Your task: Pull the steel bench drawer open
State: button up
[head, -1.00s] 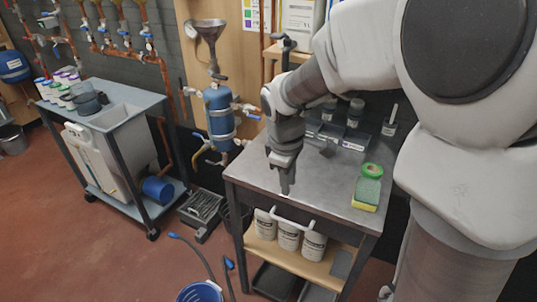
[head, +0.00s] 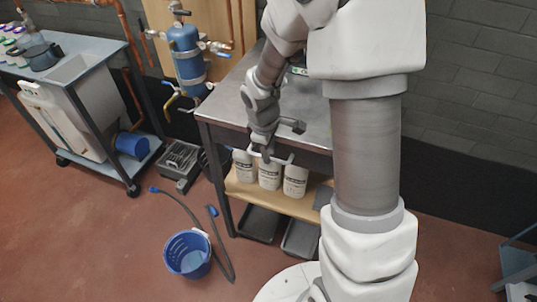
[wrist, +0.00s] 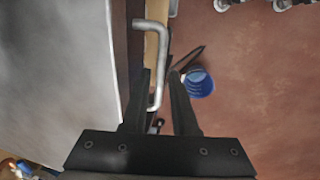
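The steel bench (head: 225,101) has a dark drawer front (head: 314,162) under its top edge, and the drawer looks shut. A pale bar handle (head: 284,160) runs along the drawer front. My gripper (head: 266,157) points down at this handle, in front of the bench edge. In the wrist view, the handle (wrist: 163,42) lies between the two separated fingers of my gripper (wrist: 160,72). The fingers are open, and I cannot tell whether either touches the bar. The steel top (wrist: 60,70) fills the left of the wrist view.
White containers (head: 269,176) stand on the wooden shelf below, above dark trays (head: 259,223). A blue bucket (head: 188,254) and a hose (head: 217,240) lie on the red floor in front. A wheeled cart (head: 108,155) stands at the left.

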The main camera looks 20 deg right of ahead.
jog(key=shift+f, duration=0.25)
grip_shut()
dwell(1.4)
